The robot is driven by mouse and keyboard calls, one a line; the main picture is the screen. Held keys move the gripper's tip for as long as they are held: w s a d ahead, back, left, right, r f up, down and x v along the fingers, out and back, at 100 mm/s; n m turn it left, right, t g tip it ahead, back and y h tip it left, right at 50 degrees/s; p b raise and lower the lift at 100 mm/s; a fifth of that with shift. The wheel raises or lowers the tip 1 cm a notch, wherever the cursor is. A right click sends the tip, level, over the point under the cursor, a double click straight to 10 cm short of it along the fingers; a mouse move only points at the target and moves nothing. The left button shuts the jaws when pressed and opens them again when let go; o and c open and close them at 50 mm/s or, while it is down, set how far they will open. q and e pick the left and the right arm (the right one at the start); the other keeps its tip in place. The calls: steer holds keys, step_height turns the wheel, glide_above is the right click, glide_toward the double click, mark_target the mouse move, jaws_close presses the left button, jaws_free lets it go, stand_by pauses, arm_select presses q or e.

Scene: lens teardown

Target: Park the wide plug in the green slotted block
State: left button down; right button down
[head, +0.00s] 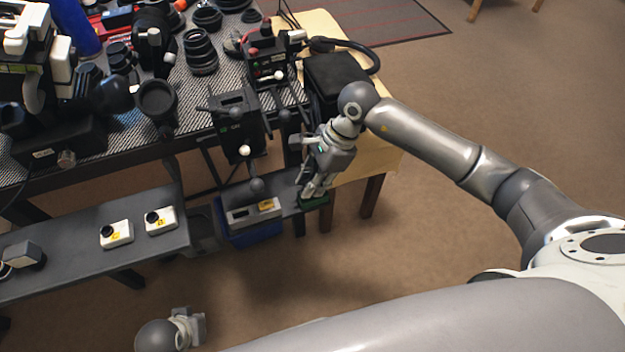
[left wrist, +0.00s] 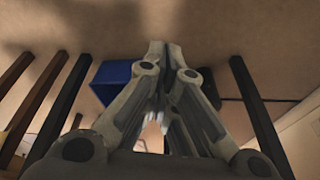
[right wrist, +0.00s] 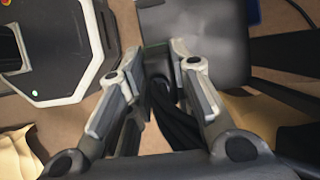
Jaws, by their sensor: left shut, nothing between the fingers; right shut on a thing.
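The green slotted block (head: 316,203) sits at the right end of the low dark shelf, and a thin green strip of it (right wrist: 155,47) shows between the fingers in the right wrist view. My right gripper (head: 308,192) points down at the block, its fingertips at or just above it. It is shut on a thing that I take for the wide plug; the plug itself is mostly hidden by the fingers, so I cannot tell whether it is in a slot. My left gripper (left wrist: 163,48) is shut and empty, low and away from the shelf; part of it shows in the head view (head: 190,326).
Two white yellow-marked boxes (head: 117,235) (head: 161,221) lie further left. The crowded mesh-topped bench (head: 200,88) stands behind. The front floor is clear.

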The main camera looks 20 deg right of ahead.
steer(key=shift+f, duration=0.15)
arm_select(q)
steer(key=shift+r, duration=0.95)
steer(key=shift+r+b, duration=0.1)
steer(key=shift+b, duration=0.2)
arm_select(e)
steer(key=shift+f, duration=0.1)
arm_select(q)
steer(key=shift+r, duration=0.25)
steer(key=shift+s, duration=0.1)
steer(key=shift+r, duration=0.15)
steer(key=shift+r, duration=0.2)
arm_select(e)
steer(key=shift+f, duration=0.1)
